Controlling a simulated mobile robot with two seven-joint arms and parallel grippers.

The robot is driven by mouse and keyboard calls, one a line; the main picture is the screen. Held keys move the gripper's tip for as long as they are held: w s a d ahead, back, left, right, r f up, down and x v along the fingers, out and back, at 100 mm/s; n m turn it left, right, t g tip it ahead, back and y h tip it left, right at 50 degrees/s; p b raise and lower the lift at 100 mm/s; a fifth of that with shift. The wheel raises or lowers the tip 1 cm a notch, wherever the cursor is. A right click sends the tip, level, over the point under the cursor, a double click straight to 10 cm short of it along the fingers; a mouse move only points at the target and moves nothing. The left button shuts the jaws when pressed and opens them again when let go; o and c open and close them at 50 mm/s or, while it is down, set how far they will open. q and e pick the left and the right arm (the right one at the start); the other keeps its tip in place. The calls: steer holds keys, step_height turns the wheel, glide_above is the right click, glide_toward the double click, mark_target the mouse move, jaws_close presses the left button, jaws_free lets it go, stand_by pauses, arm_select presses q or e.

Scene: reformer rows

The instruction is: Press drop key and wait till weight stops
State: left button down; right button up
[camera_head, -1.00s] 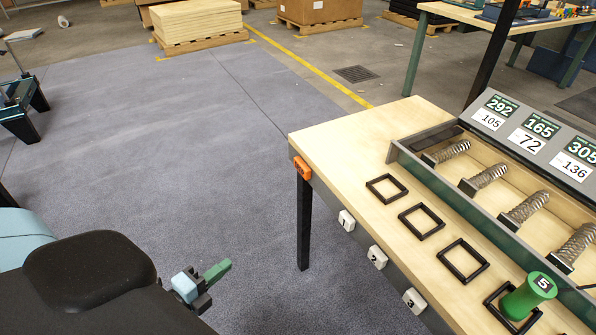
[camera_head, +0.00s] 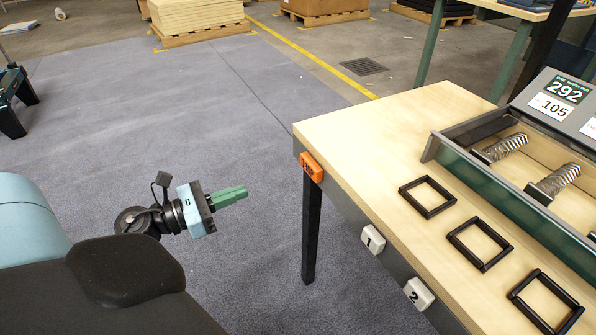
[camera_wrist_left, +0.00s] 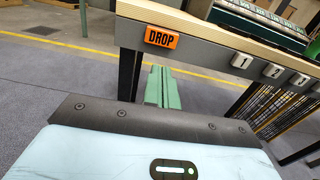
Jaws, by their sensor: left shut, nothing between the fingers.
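The orange drop key (camera_head: 311,167) sits on the front edge of the table near its left corner. In the left wrist view the drop key (camera_wrist_left: 161,38) reads "DROP". My left gripper (camera_head: 244,192) has green fingers pressed together with nothing between them. It is left of the key and apart from it. In the left wrist view its fingers (camera_wrist_left: 162,72) point toward the table edge, just below the key. A spring coil (camera_head: 505,146) lies in the tray at the right. No weight shows in the head view now. My right gripper is not in view.
White keys 1 (camera_head: 373,240) and 2 (camera_head: 419,294) sit along the same table edge. Black square frames (camera_head: 427,197) lie on the tabletop (camera_head: 385,125). A sign (camera_head: 563,92) shows 292 and 105. A black table leg (camera_head: 312,235) stands below the drop key. The floor around my left gripper is clear.

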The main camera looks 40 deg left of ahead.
arm_select(q)
steer(key=shift+w+r, duration=0.1)
stand_by(0.3)
steer(key=p, duration=0.2)
glide_toward(306, 167)
steer(key=x, duration=0.6)
steer(key=shift+w+d, duration=0.25)
steer(key=shift+w, duration=0.05)
steer(key=shift+w, duration=0.15)
